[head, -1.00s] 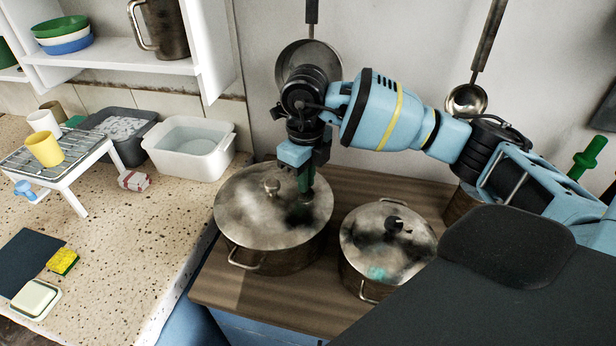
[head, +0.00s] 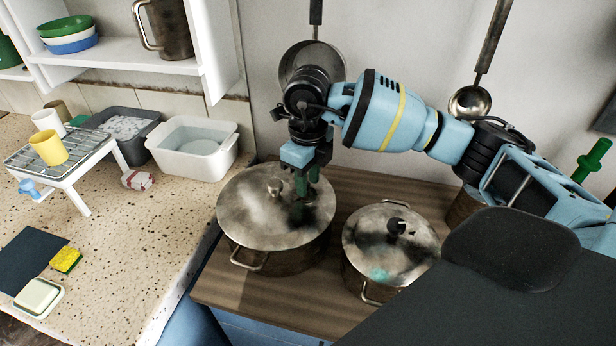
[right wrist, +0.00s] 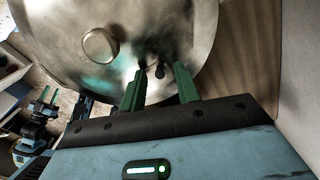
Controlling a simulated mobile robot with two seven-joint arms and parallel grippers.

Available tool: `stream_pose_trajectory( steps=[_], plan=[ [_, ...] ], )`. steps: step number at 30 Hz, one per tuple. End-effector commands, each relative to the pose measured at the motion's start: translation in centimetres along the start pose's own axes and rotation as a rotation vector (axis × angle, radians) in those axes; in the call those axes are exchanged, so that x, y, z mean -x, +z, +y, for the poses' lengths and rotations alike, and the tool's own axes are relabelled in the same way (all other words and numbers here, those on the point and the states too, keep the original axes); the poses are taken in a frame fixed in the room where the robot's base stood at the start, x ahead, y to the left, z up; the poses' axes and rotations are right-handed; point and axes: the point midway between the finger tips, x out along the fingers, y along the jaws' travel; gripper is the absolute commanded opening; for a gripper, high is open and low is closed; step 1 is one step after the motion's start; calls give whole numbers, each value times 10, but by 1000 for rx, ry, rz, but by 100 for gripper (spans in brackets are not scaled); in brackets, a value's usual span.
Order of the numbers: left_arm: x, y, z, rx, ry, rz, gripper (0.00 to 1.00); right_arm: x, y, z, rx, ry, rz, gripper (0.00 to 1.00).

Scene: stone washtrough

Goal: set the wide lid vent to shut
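The wide lid (head: 250,208) is a round, stained metal lid on the larger pot, at the left of the wooden board. It has a round knob (head: 275,186), which also shows in the right wrist view (right wrist: 100,45). The small dark vent (right wrist: 157,68) sits on a dark-smudged part of this lid. My right gripper (head: 305,195) points down over that part; in the right wrist view its green fingers (right wrist: 160,74) are apart, with the vent near and between their tips. Contact cannot be told. My left gripper (right wrist: 47,97) shows small at the lower left there.
A smaller lidded pot (head: 390,240) with a dark-topped knob stands close on the right. A white basin (head: 190,150) and a rack with cups (head: 60,165) are on the speckled counter at left. A pan and ladle hang on the wall behind.

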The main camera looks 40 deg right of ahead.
Motion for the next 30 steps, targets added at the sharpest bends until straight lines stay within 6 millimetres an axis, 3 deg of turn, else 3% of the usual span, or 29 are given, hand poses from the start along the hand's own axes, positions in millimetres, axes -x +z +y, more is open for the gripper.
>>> stream_pose_trajectory(
  steps=[8,21,30],
  plan=[
    [0,0,0,0,0,0,36,11,1,0,0,0,-3,32],
    [4,5,1,2,1,-11,36,72,0,0,0,0,-1,32],
    [3,4,1,1,1,-9,36,78,0,0,0,0,0,32]
  ],
)
